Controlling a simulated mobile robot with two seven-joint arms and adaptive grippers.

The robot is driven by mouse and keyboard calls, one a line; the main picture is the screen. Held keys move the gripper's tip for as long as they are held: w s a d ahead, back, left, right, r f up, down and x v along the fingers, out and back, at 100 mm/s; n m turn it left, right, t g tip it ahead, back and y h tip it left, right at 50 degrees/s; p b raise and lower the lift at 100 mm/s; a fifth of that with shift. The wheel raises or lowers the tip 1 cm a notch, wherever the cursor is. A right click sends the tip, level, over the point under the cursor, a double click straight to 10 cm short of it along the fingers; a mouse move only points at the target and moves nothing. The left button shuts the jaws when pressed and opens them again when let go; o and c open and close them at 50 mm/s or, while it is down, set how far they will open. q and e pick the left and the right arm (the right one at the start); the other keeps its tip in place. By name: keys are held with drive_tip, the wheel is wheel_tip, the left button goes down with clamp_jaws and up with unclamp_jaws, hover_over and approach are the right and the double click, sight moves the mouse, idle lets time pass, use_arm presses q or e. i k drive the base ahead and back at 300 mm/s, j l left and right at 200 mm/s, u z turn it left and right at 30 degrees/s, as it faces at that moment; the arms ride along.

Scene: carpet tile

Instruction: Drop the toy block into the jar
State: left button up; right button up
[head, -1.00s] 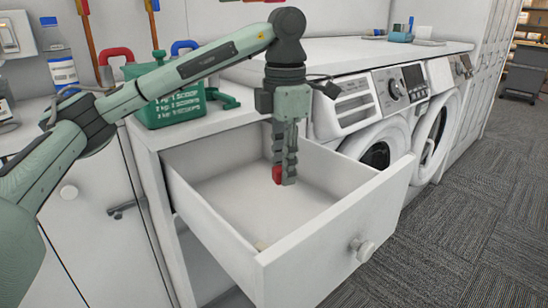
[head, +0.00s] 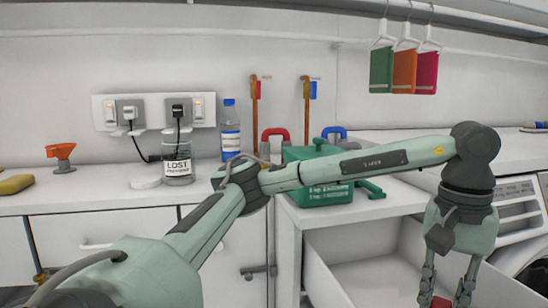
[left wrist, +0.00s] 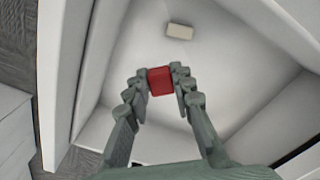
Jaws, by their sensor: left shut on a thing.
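My left gripper (head: 447,298) hangs fingers down over the open drawer at the right of the head view. It is shut on a red toy block (left wrist: 161,81), which sits between the fingertips in the left wrist view. The block's red also shows at the bottom edge of the head view (head: 440,302). The jar (head: 177,163), clear with a white "LOST" label, stands upright on the counter at the left, under the wall sockets. Its lid is off, and a white disc (head: 145,182) lies beside it. My right gripper is not in view.
The open white drawer (head: 335,290) holds a small pale block (left wrist: 180,31). A green box (head: 322,190) stands above the drawer. A water bottle (head: 230,130) is right of the jar. An orange funnel-like object (head: 61,155) and yellow sponge (head: 15,184) are left.

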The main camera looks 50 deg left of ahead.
sight(177, 182)
drive_tip(key=k+u, duration=0.1)
drive_tip(key=u, duration=0.35)
drive_tip(key=k+j+u, duration=0.1)
drive_tip(key=u, duration=0.3)
drive_tip(key=j, duration=0.1)
